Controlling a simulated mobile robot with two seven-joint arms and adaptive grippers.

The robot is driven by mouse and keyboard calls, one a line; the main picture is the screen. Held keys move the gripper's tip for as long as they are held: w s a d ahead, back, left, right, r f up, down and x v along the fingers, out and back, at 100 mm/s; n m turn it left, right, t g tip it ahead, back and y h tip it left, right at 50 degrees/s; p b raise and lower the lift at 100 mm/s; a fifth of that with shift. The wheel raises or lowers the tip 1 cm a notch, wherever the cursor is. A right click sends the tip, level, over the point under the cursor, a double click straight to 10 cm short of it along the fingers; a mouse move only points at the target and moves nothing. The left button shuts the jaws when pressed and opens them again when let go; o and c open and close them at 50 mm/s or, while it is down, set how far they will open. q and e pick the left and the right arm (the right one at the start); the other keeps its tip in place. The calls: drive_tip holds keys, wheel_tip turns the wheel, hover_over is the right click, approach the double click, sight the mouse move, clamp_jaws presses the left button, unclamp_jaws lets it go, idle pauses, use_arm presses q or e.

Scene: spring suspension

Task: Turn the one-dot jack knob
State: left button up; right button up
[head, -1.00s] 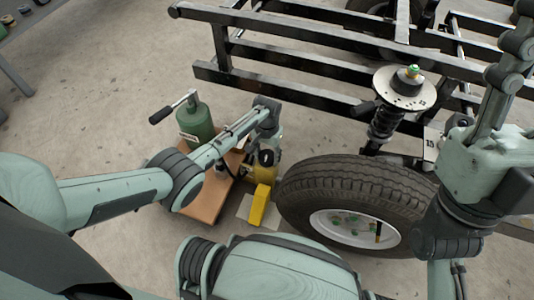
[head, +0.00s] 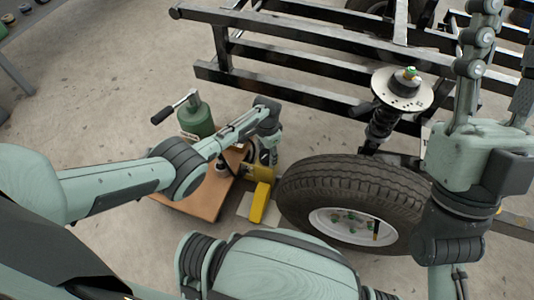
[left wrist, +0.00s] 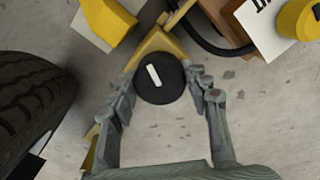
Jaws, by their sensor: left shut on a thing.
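The jack knob is a round black disc with one white bar mark (left wrist: 160,82) on a yellow jack body (left wrist: 155,43) in the left wrist view. My left gripper (left wrist: 165,88) has a finger on either side of the knob and is shut on it. In the head view the left gripper (head: 270,153) points down over the yellow jack (head: 258,172) and hides most of the knob. My right gripper (head: 505,80) is at the right of the head view, pointing up, with its fingers apart and nothing visible between them; its tips run near the frame edge.
A big tyre (head: 350,185) stands just right of the jack. A yellow block (head: 260,203) lies in front. A brown board (head: 205,195) and a green cylinder with a lever (head: 195,118) are left. A black frame (head: 300,85) with a spring strut (head: 380,125) is behind.

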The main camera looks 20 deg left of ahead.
sight(267, 154)
idle(0.3)
use_arm(q)
drive_tip(key=o, duration=1.2)
drive_tip(key=shift+c, duration=0.2)
wheel_tip(267, 154, up, 12)
